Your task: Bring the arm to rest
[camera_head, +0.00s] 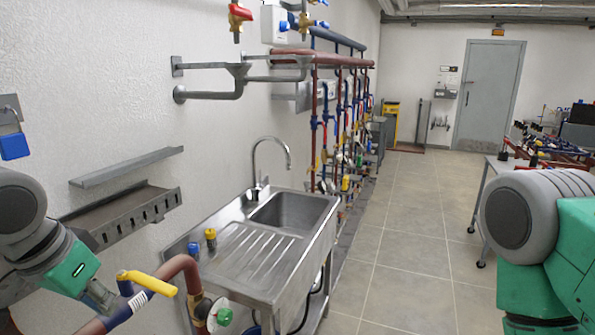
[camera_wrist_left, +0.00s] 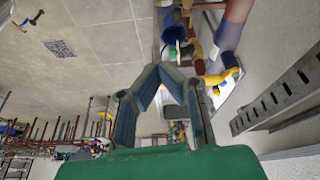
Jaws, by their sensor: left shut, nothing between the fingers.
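My left gripper (camera_head: 112,305) is at the lower left of the head view, at the end of my grey and green left arm. It is beside a yellow valve handle (camera_head: 147,284) on a red and blue pipe (camera_head: 178,266); I cannot tell whether they touch. In the left wrist view the two fingers of my left gripper (camera_wrist_left: 157,72) lean together at the tips with nothing between them. The yellow handle (camera_wrist_left: 222,76) shows there to the right of the fingers. Part of my right arm shows at the right of the head view, but its gripper is out of sight.
A steel sink (camera_head: 290,212) with a drainboard stands right of the pipe. A grey slotted wall bracket (camera_head: 130,215) is behind my left arm. Red and blue pipes (camera_head: 316,130) line the wall. The tiled floor (camera_head: 405,230) in the middle is clear.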

